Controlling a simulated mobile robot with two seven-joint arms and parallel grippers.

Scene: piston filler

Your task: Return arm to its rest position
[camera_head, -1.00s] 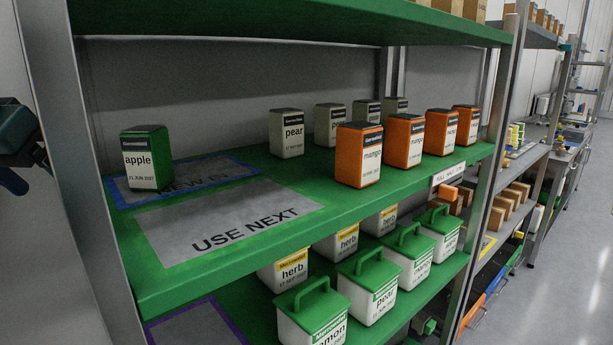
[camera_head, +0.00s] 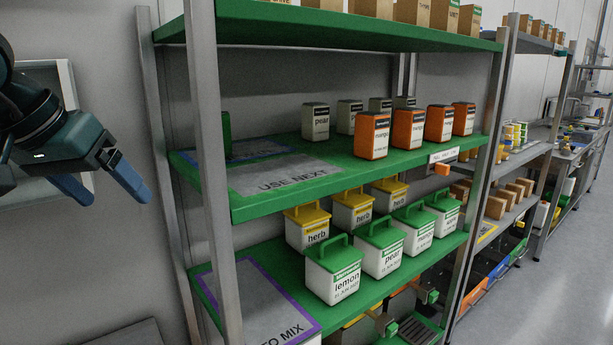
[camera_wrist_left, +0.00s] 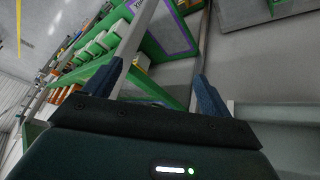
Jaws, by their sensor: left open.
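My left arm comes in from the left edge in the head view. Its gripper (camera_head: 105,190) is open and empty, with blue fingers spread, in front of the grey wall and left of the green shelf rack. In the left wrist view the open gripper (camera_wrist_left: 160,85) shows its two fingers apart with nothing between them, and the rack appears tilted beyond. My right gripper does not show.
The green rack's middle shelf (camera_head: 330,178) bears orange mango boxes (camera_head: 373,136) and grey pear boxes (camera_head: 316,122). White tubs with green lids (camera_head: 334,272) stand below. A metal post (camera_head: 213,170) stands right of the gripper. Floor (camera_head: 560,270) is clear at right.

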